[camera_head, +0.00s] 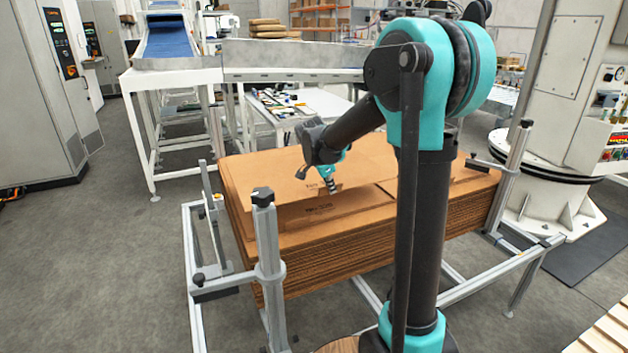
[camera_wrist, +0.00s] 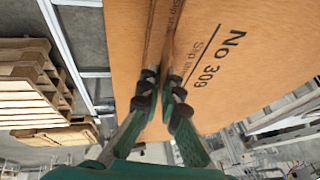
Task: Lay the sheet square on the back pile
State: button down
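A brown cardboard slip sheet (camera_head: 268,178) lies over a tall pile of like sheets (camera_head: 340,255) in the head view. Its near edge seems slightly raised, with shadow below it. My gripper (camera_head: 331,186) is at that near edge. In the wrist view my gripper (camera_wrist: 161,88) has its dark fingertips close together, with the sheet (camera_wrist: 166,35), seen nearly edge-on, pinched between them. The printed face marked "No 309" (camera_wrist: 215,60) fills the right side there. My arm hides part of the pile's right side. I cannot tell a separate back pile.
Metal posts (camera_head: 268,250) and a frame (camera_head: 197,300) stand around the pile. A white conveyor table (camera_head: 180,78) is behind. Wooden pallets (camera_wrist: 30,85) show at left in the wrist view. A white machine base (camera_head: 545,165) stands at right. Floor at left is clear.

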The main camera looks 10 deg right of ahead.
jog(key=shift+w+a+f, duration=0.25)
jog(key=shift+f, duration=4.55)
jog(key=c, duration=2.2)
grip_release()
jog(key=o, duration=0.6)
jog(key=shift+c, duration=0.2)
